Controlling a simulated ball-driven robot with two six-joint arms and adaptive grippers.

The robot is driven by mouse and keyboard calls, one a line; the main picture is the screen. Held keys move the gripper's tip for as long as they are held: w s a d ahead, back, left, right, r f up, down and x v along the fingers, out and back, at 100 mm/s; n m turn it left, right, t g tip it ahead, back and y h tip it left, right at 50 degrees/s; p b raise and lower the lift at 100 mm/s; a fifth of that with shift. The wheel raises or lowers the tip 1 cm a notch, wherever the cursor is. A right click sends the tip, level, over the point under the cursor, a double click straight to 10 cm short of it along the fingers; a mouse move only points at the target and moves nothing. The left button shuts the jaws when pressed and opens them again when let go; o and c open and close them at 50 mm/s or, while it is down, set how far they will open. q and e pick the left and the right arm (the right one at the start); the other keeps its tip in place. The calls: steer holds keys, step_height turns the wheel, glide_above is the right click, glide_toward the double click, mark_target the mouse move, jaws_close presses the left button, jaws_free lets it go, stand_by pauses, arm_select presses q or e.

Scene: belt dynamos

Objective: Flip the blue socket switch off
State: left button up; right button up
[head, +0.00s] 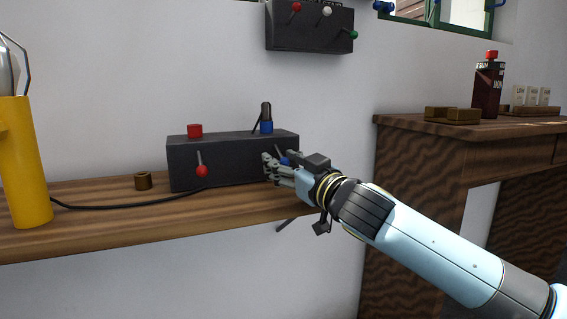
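A dark socket box (230,157) sits on the wooden shelf. On its top are a red socket (195,131) at the left and a blue socket (266,127) at the right, with a dark plug (266,110) standing in the blue one. A red-knobbed switch (201,170) is on the front below the red socket, its knob hanging down. A blue switch knob (284,160) shows partly on the front at the right, mostly hidden by my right gripper (273,170). The fingers are at the box front beside this knob; contact and finger opening are unclear. My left gripper is out of view.
A black cable (130,205) runs along the shelf (110,228) from the box to a yellow lamp (22,160). A wall box (310,28) with coloured levers hangs above. A wooden cabinet (420,180) stands at right.

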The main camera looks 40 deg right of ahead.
steer(key=s+f, duration=0.1)
steer(key=s, duration=1.1)
steer(key=shift+f, duration=0.3)
steer(key=shift+a, duration=0.1)
